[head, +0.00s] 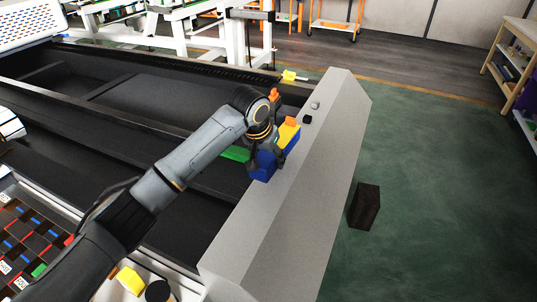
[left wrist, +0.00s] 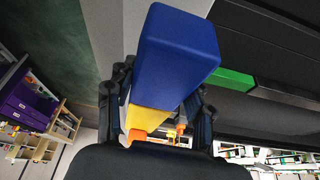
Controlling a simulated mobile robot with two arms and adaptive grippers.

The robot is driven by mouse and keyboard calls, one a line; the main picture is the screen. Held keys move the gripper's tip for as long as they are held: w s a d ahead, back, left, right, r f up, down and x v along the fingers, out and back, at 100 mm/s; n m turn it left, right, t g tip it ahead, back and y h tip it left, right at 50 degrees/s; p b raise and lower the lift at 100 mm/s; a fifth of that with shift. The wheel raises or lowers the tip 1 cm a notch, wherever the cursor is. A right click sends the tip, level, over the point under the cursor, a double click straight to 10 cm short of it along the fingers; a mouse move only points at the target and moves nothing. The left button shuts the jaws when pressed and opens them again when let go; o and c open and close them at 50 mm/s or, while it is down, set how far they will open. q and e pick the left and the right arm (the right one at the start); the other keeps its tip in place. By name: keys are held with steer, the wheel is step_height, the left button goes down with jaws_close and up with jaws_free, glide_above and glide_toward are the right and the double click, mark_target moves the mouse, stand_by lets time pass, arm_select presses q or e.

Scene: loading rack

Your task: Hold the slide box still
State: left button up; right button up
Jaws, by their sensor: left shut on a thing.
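The slide box appears to be the blue and yellow block by the grey beam; its blue part (head: 263,167) faces the near side and its yellow part (head: 289,134) the far side, with an orange bit on top. My left gripper (head: 266,152) is shut on it, and the wrist and fingers cover part of it. In the left wrist view the blue part (left wrist: 178,48) is large between the fingers (left wrist: 160,100), with the yellow part (left wrist: 148,119) and orange bits behind it. I cannot tell whether the box rests on the beam. My right gripper is not in view.
A wide grey beam (head: 315,165) runs along the right of the dark rack (head: 130,95). A green bar (head: 236,154) lies beside the box. A dark block (head: 365,205) stands on the open green floor.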

arm_select(q)
steer(key=shift+f+b, duration=0.65)
steer(key=shift+f, duration=2.4)
